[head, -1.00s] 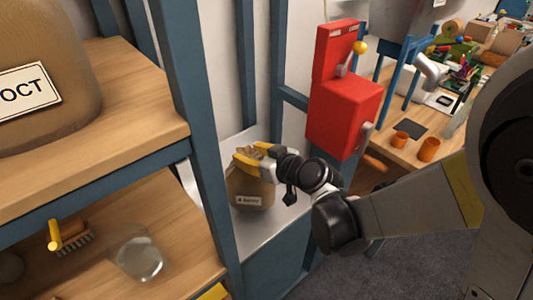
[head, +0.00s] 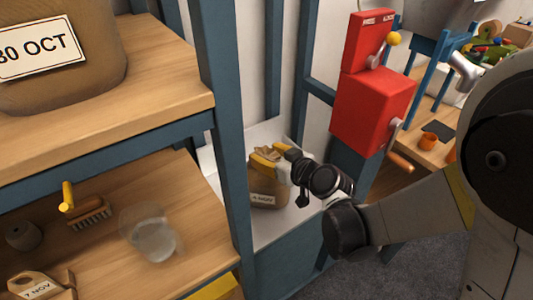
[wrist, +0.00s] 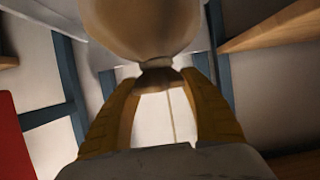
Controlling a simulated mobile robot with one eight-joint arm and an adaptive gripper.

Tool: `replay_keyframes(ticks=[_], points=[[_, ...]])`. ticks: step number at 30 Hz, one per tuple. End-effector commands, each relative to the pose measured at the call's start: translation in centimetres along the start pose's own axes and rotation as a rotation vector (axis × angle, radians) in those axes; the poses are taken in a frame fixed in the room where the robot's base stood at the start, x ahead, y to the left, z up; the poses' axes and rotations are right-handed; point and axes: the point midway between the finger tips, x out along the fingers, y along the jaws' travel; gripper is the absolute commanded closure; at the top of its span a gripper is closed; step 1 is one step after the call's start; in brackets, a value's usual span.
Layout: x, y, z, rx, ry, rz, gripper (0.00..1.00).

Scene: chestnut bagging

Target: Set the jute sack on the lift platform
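The jute sack (head: 266,193) is a small brown bag with a tied neck and a white label reading "4 NOV". In the head view it is upright over the pale lift platform (head: 270,232), inside the blue frame. Its base looks at or very near the surface; I cannot tell if it bears its weight. My gripper (head: 265,158), with yellow fingers, is shut around the sack's neck from the right. In the wrist view the sack (wrist: 140,25) fills the top middle, its neck between the fingertips (wrist: 160,78).
A red box (head: 372,110) with a yellow-knobbed lever is right of the platform.

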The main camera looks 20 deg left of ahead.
Motion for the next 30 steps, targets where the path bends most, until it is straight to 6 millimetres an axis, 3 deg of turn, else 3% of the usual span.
replay_keyframes(ticks=[13, 24, 30], points=[[-0.6, 0.0, -0.4, 0.000, 0.000, 0.001, 0.35], [-8.4, 0.1, -0.5, 0.001, -0.001, 0.003, 0.35], [-11.4, 0.1, -0.4, 0.001, 0.000, 0.002, 0.35]])
